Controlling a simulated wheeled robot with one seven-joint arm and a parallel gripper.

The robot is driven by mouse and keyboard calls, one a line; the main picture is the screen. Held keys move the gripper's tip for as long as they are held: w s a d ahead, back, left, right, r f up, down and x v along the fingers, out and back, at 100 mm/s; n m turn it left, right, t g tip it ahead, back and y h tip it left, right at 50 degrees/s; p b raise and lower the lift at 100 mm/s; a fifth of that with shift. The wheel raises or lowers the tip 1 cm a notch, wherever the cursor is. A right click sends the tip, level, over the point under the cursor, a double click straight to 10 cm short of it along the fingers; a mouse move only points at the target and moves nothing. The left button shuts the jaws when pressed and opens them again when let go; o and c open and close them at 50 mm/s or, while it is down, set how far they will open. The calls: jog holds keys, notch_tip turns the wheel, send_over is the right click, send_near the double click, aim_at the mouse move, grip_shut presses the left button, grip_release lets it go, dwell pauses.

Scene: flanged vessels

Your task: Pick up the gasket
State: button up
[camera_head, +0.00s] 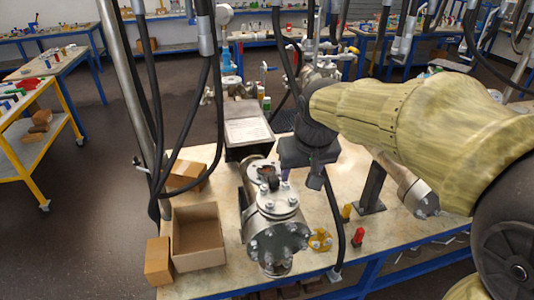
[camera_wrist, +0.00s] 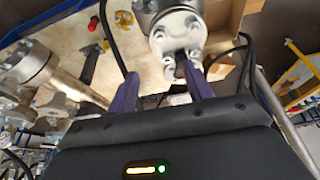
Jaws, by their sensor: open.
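A yellow flat piece with holes (camera_head: 320,240), which may be the gasket, lies on the table right of the metal flanged vessel (camera_head: 270,212). It also shows near the top of the wrist view (camera_wrist: 124,19). My gripper (camera_head: 298,178) is above the table, just behind and right of the vessel's upper end. In the wrist view my gripper (camera_wrist: 158,74) has its two purple fingers apart with nothing held between them. A pale bolted flange (camera_wrist: 178,34) with a dark slot lies just beyond the fingertips. I cannot tell whether a gasket sits in it.
A red peg (camera_head: 358,237) and a yellow peg (camera_head: 346,212) stand to the right. Black hoses hang around the work area.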

notch_tip(320, 180, up, 8)
jog(key=a+p, duration=0.1)
jog(key=a, duration=0.1)
jog(key=shift+w+a+f+n, duration=0.2)
jog(key=shift+w+a+n, duration=0.1)
jog(key=shift+a, duration=0.1)
jog(key=shift+f, duration=0.1)
send_over(274, 180)
jog(key=s+d, duration=0.2)
jog(key=f, duration=0.7)
jog(key=f+p, duration=0.1)
jog(key=f, duration=0.3)
jog(key=shift+s+a, duration=0.1)
jog(key=shift+a, duration=0.15)
jog(key=shift+f, duration=0.15)
jog(key=x, duration=0.3)
jog(key=a+p+x, duration=0.1)
jog(key=x, duration=0.1)
